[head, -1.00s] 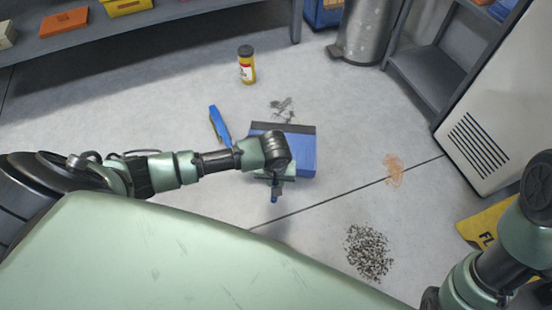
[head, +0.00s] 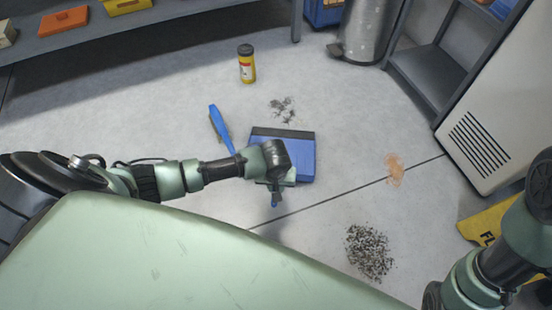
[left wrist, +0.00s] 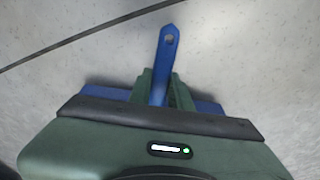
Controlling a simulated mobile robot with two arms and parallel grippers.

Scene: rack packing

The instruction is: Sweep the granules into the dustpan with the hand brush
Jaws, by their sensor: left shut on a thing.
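The blue dustpan (head: 296,160) with a dark lip is near the middle of the head view, lip facing away from me. My left gripper (left wrist: 160,88) is shut on its blue handle (left wrist: 166,50), whose end points out past the fingers. My left wrist hides part of the pan in the head view. The blue hand brush (head: 220,127) lies on the floor left of the pan, its lower end partly hidden by my arm. A speckled grey pile of granules (head: 369,252) lies at lower right. My right arm shows at the right edge; its gripper is out of view.
Dark grey scraps (head: 283,109) lie just beyond the pan's lip. An orange patch (head: 394,168) is on the floor to the right. A yellow canister (head: 246,64) stands behind.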

